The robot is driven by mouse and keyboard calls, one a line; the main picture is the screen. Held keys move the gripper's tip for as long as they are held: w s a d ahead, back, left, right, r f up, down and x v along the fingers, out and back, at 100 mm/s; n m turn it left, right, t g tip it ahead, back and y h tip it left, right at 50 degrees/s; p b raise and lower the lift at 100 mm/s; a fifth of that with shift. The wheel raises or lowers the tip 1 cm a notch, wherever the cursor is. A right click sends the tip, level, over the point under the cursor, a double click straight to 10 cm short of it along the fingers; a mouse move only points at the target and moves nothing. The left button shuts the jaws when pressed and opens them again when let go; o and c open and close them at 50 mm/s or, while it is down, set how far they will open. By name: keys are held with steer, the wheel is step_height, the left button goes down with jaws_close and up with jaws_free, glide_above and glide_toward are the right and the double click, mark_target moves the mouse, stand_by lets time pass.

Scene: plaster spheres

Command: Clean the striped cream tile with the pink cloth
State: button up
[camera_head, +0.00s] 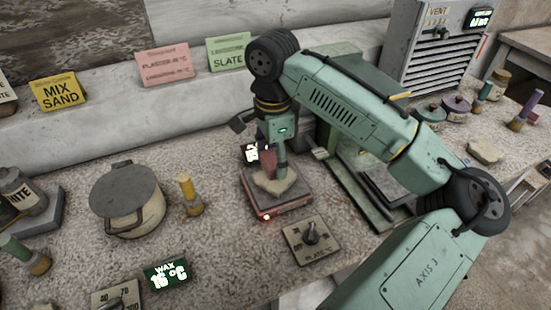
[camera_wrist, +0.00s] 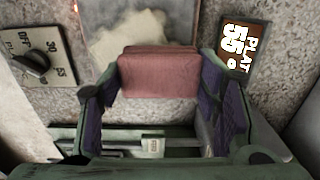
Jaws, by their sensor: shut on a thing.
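My gripper (camera_wrist: 158,85) is shut on a folded pink cloth (camera_wrist: 158,72), with a dark purple-lined finger on either side of it. The cream piece also shows in the wrist view (camera_wrist: 120,42), partly hidden behind the cloth. It lies on a grey square plate (camera_head: 268,205) with a reddish base and a red light. I cannot make out stripes on it, nor tell whether the cloth touches it.
A dial box (camera_head: 310,240) stands in front of the plate, and a lit display (camera_wrist: 243,50) is close beside my gripper. A lidded pot (camera_head: 127,200) and a yellow-topped brush-like tool (camera_head: 189,194) stand to the left. Another pale irregular piece (camera_head: 484,151) lies at the right.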

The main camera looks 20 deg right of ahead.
steer(key=shift+w, duration=0.95)
steer(key=shift+s, duration=2.15)
steer(key=shift+w, duration=0.1)
steer(key=shift+w, duration=2.05)
steer(key=shift+s+r, duration=0.35)
steer(key=shift+s, duration=0.2)
steer(key=shift+s+r, duration=0.35)
steer(key=shift+s, duration=0.2)
